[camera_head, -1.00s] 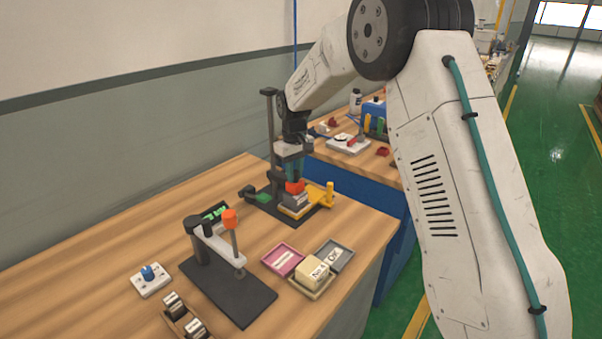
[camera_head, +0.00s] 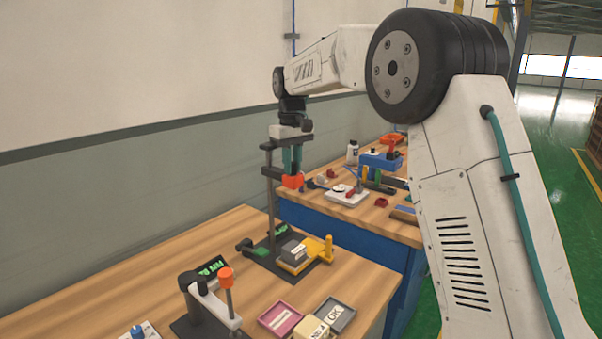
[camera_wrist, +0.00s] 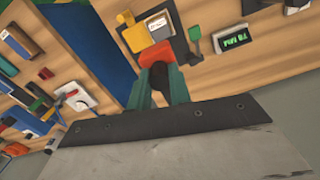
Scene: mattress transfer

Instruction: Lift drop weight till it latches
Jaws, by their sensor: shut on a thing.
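The orange drop weight (camera_head: 293,181) is high on a dark upright post (camera_head: 271,205), near the dark arm at the post's upper part. My gripper (camera_head: 292,168), with teal fingers, is shut on the drop weight from above. In the wrist view the drop weight (camera_wrist: 156,54) shows just beyond the fingertips (camera_wrist: 158,80). Below it, clearly apart, a grey block (camera_head: 293,250) rests on the yellow holder (camera_head: 318,249) of the dark stand. I cannot tell whether a latch has caught.
A second tester with an orange knob (camera_head: 226,277) stands in front. A pink tray (camera_head: 280,318) and a grey OK tray (camera_head: 336,314) lie to its right. A farther blue-sided bench (camera_head: 340,225) holds tools and a blue box (camera_head: 380,160). The wall is close on the left.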

